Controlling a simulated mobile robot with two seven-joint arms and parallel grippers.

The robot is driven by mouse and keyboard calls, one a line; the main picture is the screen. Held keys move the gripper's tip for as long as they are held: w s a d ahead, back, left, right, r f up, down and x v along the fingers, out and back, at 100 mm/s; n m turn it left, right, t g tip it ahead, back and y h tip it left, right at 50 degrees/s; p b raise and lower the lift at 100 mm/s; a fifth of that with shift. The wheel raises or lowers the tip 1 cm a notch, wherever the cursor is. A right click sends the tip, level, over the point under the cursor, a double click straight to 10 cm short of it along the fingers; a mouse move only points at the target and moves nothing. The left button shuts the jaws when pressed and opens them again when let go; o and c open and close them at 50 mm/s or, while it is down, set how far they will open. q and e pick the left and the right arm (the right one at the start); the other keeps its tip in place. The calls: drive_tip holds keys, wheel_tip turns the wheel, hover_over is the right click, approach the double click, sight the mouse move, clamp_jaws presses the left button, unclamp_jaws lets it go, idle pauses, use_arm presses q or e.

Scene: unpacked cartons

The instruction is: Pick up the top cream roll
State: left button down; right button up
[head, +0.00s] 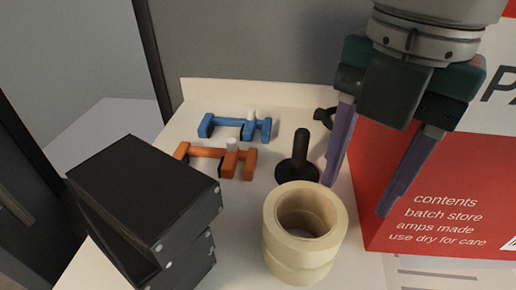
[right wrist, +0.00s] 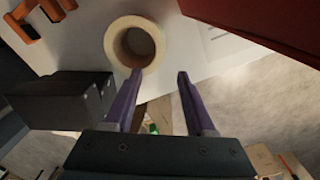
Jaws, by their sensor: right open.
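The top cream roll (head: 335,212) lies on another cream roll (head: 300,268), the two stacked on the white surface in the head view. In the right wrist view the top roll (right wrist: 112,42) shows at upper middle, with its round hole facing the camera. My right gripper (head: 357,200) is open and empty, above and to the right of the rolls in the head view. In the right wrist view its two purple fingers (right wrist: 158,74) are apart, the left fingertip overlapping the roll's lower edge in the picture. My left gripper is not in view.
A red carton (head: 378,165) stands close on the right. Black boxes (head: 145,190) are stacked on the left. An orange clamp (head: 205,153), a blue clamp (head: 228,124) and a black stand (head: 299,165) are behind the rolls. Paper (head: 440,272) lies front right.

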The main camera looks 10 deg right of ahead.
sight(339, 231)
drive_tip(key=shift+w+d+f+b, duration=0.3)
drive_tip(key=shift+w+f+b, duration=0.1)
drive_tip(key=shift+f, duration=0.55)
wheel_tip(339, 231, down, 9)
drive_tip(key=shift+s+a+f+b, duration=0.1)
drive_tip(key=shift+b, duration=1.15)
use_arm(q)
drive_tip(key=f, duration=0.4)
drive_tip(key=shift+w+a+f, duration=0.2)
use_arm(e)
clamp_jaws()
